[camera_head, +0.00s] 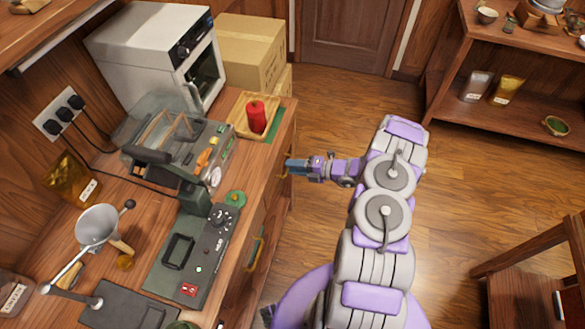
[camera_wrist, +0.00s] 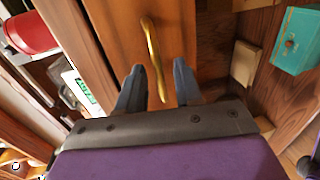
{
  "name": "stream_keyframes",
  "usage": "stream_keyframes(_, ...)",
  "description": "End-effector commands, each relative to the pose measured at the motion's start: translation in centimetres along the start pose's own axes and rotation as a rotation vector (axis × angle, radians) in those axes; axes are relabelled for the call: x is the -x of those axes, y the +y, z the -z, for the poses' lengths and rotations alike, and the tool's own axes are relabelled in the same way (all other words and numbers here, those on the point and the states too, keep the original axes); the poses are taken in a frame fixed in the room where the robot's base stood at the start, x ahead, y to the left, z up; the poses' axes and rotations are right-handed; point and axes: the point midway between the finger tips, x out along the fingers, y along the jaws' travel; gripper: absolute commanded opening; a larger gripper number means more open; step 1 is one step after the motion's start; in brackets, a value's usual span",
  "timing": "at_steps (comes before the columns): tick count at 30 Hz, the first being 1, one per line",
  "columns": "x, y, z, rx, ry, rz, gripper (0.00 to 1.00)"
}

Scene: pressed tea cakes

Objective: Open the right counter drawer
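My gripper (camera_head: 292,167) is at the front of the wooden counter (camera_head: 262,172), by its far end, which is the right-hand end when facing the counter. In the wrist view my gripper (camera_wrist: 158,72) is open, with its two dark fingers on either side of a long brass handle (camera_wrist: 152,50). The handle sits on a wooden drawer front (camera_wrist: 120,25). I cannot tell whether a finger touches the handle. The drawer looks flush with the counter front.
A red canister (camera_head: 256,116) on a wooden tray stands above the drawer, near the counter edge. Scales and tools crowd the counter top. A teal box (camera_wrist: 298,40) shows at the right in the wrist view. The floor (camera_head: 330,120) beside the counter is clear.

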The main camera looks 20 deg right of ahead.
Motion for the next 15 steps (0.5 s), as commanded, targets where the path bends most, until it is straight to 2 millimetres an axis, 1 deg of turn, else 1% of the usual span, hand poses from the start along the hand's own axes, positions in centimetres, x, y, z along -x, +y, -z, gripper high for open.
stream_keyframes(4,-0.78,-0.02,0.03,0.000,0.001,0.000,0.35)
stream_keyframes(12,-0.87,0.01,0.02,0.000,0.000,0.000,0.35)
stream_keyframes(15,-0.86,0.00,0.03,-0.001,0.000,0.000,0.26)
